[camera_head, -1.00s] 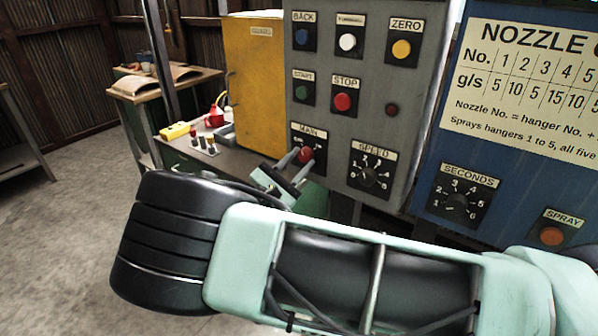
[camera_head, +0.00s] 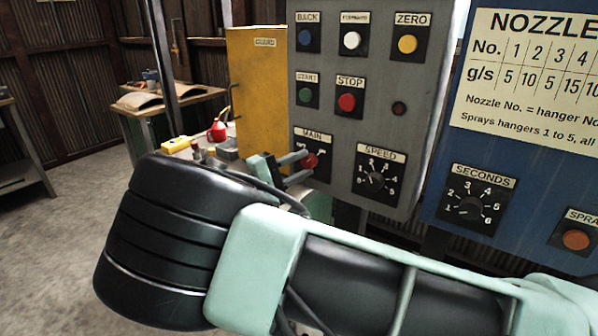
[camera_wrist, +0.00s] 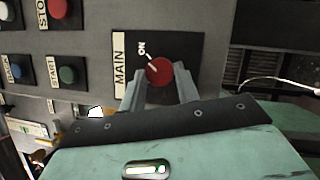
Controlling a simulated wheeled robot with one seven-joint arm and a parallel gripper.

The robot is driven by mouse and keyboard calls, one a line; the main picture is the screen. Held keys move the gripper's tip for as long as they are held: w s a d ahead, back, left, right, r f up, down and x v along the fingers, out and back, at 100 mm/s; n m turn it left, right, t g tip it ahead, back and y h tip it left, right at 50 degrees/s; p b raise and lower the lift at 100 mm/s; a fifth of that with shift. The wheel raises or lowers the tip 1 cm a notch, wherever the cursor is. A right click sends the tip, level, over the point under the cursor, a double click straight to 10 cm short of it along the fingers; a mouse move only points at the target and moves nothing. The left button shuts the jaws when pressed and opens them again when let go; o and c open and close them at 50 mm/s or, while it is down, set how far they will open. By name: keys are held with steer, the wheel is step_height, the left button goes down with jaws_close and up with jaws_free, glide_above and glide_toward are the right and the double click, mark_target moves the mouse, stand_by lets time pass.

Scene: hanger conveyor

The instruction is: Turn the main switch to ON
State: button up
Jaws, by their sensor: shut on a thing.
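The main switch (camera_head: 310,160) is a red round knob on a dark plate under the MAIN label, low on the left of the grey control panel. It also shows in the wrist view (camera_wrist: 160,71), where a pale mark on the knob points up and left, roughly towards the ON lettering. My gripper (camera_head: 302,166) is at the knob, its two grey fingers on either side of it. In the wrist view my gripper (camera_wrist: 160,86) is shut on the knob, with the fingers partly covering its plate. No OFF lettering is visible there.
Above the switch are the green START button (camera_head: 305,95) and red STOP button (camera_head: 346,102). The SPEED dial (camera_head: 376,180) is close on the right. A yellow guard box (camera_head: 257,95) stands left of the panel. A blue panel (camera_head: 440,150) stands on the right.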

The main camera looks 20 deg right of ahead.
steer(key=shift+m, duration=0.5)
steer(key=o, duration=1)
steer(key=shift+c, duration=0.2)
steer(key=shift+a, duration=0.1)
steer(key=b+v, duration=0.3)
steer(key=v, duration=1.4)
steer(key=shift+a+r+b, duration=0.2)
steer(key=shift+r+b, duration=0.1)
